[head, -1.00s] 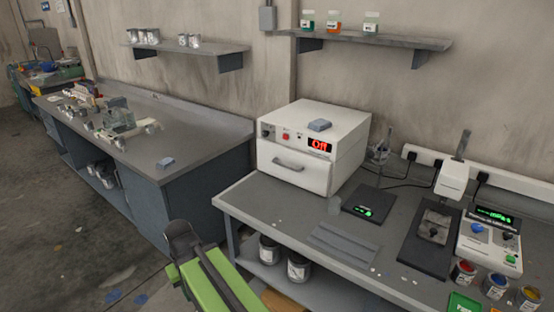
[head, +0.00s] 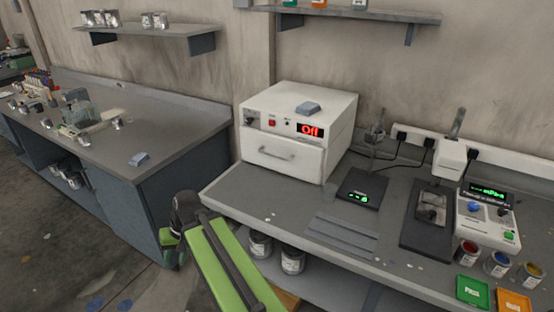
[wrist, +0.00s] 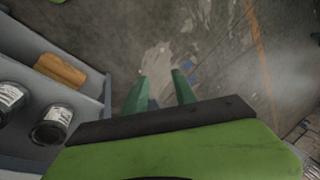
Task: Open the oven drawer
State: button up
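The oven (head: 310,120) is a white box on the grey bench, its red display reading "Off". Its drawer (head: 286,160) is shut flush in the lower front, with a grey bar handle (head: 276,154) across it. My green arm is in front of the bench, low and left of the oven. My gripper (wrist: 160,92) shows in the wrist view as two green fingers standing apart over the floor, with nothing between them. In the head view the fingers are mostly hidden behind my arm. The gripper is well away from the handle.
A blue-grey block (head: 309,107) lies on the oven. A scale (head: 361,189) and a stirrer device (head: 432,215) stand to its right, with paint pots (head: 497,264) at the front. Cans (head: 292,261) sit on the lower shelf. A second bench (head: 130,130) stands left across a gap.

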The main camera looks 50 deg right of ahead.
jog(key=d+r+m+t+b, duration=0.1)
jog(key=d+r+m+t, duration=0.1)
jog(key=d, duration=0.7)
jog(key=d+r+m+t+b, duration=0.1)
jog(key=d+r+m+t, duration=0.2)
jog(key=d, duration=0.7)
jog(key=s+d+r+m+t+b, duration=0.1)
jog(key=d+m+t, duration=0.3)
jog(key=d, duration=0.5)
jog(key=shift+s+d+r+m+t, duration=0.1)
jog(key=shift+d+r+m+t, duration=0.3)
jog(key=shift+r+m, duration=0.4)
jog(key=s+d+r+m+t+h+b, duration=0.1)
jog(key=s+d+r+m+t+h, duration=0.1)
jog(key=s+d+m, duration=0.3)
jog(key=s+d+r+t+h+b, duration=0.1)
jog(key=s+d+r+t, duration=0.15)
jog(key=d, duration=0.55)
jog(key=m+h, duration=0.3)
send_near(277, 156)
jog(key=w, duration=0.3)
jog(key=w+d+f+b, duration=0.1)
jog(key=w, duration=0.6)
jog(key=shift+w+d+f, duration=0.1)
jog(key=shift+d+f, duration=0.15)
jog(key=shift+d, duration=0.15)
grip_shut()
